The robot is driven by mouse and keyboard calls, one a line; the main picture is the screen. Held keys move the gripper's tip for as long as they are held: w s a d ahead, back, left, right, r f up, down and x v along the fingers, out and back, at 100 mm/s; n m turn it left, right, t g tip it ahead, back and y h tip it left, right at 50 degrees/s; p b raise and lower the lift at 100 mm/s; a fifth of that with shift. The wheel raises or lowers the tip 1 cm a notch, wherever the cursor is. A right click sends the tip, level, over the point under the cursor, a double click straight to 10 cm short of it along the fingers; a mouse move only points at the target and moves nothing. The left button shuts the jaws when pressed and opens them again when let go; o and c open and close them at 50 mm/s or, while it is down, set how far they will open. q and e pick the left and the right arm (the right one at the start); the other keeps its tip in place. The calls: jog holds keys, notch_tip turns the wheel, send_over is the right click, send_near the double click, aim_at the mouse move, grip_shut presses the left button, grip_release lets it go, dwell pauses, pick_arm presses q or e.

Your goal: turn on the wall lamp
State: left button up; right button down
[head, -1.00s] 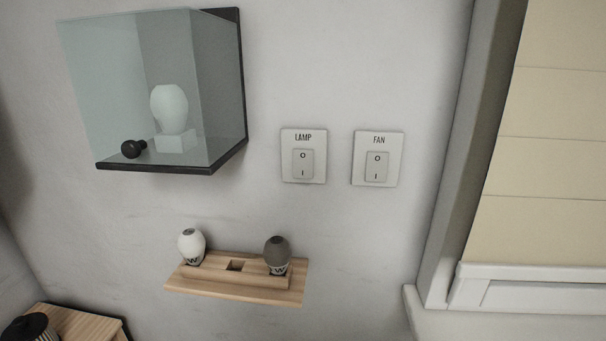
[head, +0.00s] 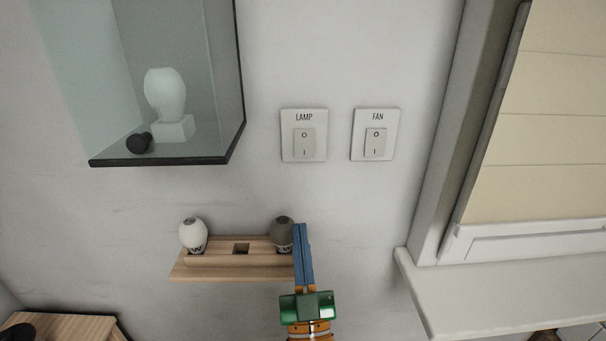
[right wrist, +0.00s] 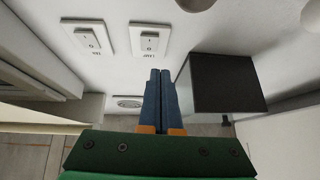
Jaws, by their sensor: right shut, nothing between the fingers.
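The lamp switch (head: 304,141) is a white wall plate marked LAMP, with a rocker marked O above and I below. I cannot tell which end of the rocker is pressed in. It also shows upside down in the right wrist view (right wrist: 149,41), beyond the fingertips. My right gripper (head: 300,227) points up with its blue fingers shut and empty. In the head view its tips are below the lamp switch, beside the dark bulb-shaped item, and apart from the switch. My left gripper is not in view.
A FAN switch (head: 376,135) sits just right of the lamp switch. A wooden shelf (head: 215,271) below holds a white bulb-shaped item (head: 193,235) and a dark one (head: 282,233). A window sill (head: 490,285) juts out at right.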

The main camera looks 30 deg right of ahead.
aim_at(305, 149)
jog(key=h, duration=0.1)
jog(key=s+r+m+h, duration=0.1)
jog(key=shift+d+r+m+g+h, duration=0.25)
jog(key=shift+d+m+g+h, duration=0.05)
jog(key=shift+d+g, duration=0.1)
jog(key=x, duration=0.4)
jog(key=w+f+x, duration=0.1)
jog(key=x, duration=0.3)
jog(key=d+f+p+x, duration=0.1)
jog(key=x, duration=0.3)
jog(key=shift+w+a, duration=0.1)
jog(key=shift+w+d, duration=0.25)
jog(key=shift+w, duration=0.25)
jog(key=shift+r, duration=0.1)
jog(key=shift+s, duration=0.1)
